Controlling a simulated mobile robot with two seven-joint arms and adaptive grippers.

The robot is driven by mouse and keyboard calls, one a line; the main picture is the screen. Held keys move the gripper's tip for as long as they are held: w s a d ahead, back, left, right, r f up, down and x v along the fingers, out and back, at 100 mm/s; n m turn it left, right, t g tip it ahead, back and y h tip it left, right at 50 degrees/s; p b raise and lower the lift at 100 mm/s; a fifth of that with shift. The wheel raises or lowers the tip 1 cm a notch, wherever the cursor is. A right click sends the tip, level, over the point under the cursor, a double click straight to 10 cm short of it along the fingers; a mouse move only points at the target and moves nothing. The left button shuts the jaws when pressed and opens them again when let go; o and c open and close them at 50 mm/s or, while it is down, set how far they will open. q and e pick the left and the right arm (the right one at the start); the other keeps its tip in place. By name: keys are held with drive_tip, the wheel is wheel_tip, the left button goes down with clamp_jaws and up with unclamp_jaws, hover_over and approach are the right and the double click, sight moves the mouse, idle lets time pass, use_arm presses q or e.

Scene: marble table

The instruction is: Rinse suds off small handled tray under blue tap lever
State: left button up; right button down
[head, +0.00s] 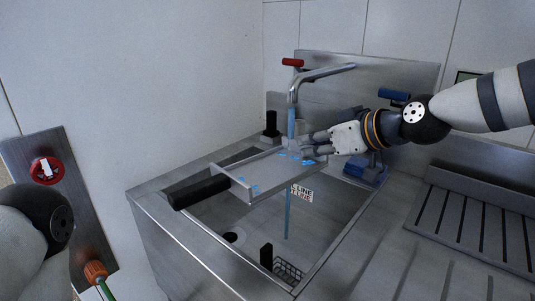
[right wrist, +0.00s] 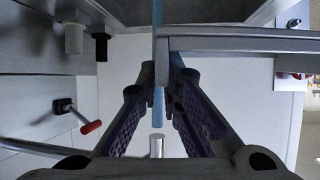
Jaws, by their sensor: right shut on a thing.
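A small flat grey tray (head: 270,172) with a black handle (head: 199,191) is held over the sink, the handle toward the near left. My right gripper (head: 318,143) is shut on the tray's far right edge; the tray also shows between the fingers (right wrist: 166,85) in the right wrist view (right wrist: 240,45). A blue water stream (head: 291,122) falls from the tap spout (head: 325,74) at the tray's far edge and shows again below it. Blue patches lie on the tray; I cannot tell whether they are suds or water. The blue tap lever (head: 394,95) is behind my right arm. My left gripper is out of view.
The steel sink (head: 160,217) has a dark drain and a wire basket (head: 288,271) inside. A red lever (head: 292,62) is left of the spout. A blue object (head: 362,170) sits at the sink's right rim. A ribbed drainboard (head: 480,225) lies right.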

idle(0.3)
drive_tip(key=shift+s+a+r, duration=0.4)
drive_tip(key=shift+s+r, duration=0.3)
drive_tip(key=shift+s, duration=0.05)
drive_tip(key=shift+s+a+r, duration=0.4)
drive_tip(key=shift+s+r, duration=0.25)
drive_tip(key=shift+s, duration=0.05)
drive_tip(key=shift+s+a+r, duration=0.4)
drive_tip(key=shift+s+r, duration=0.3)
drive_tip(key=shift+s, duration=0.05)
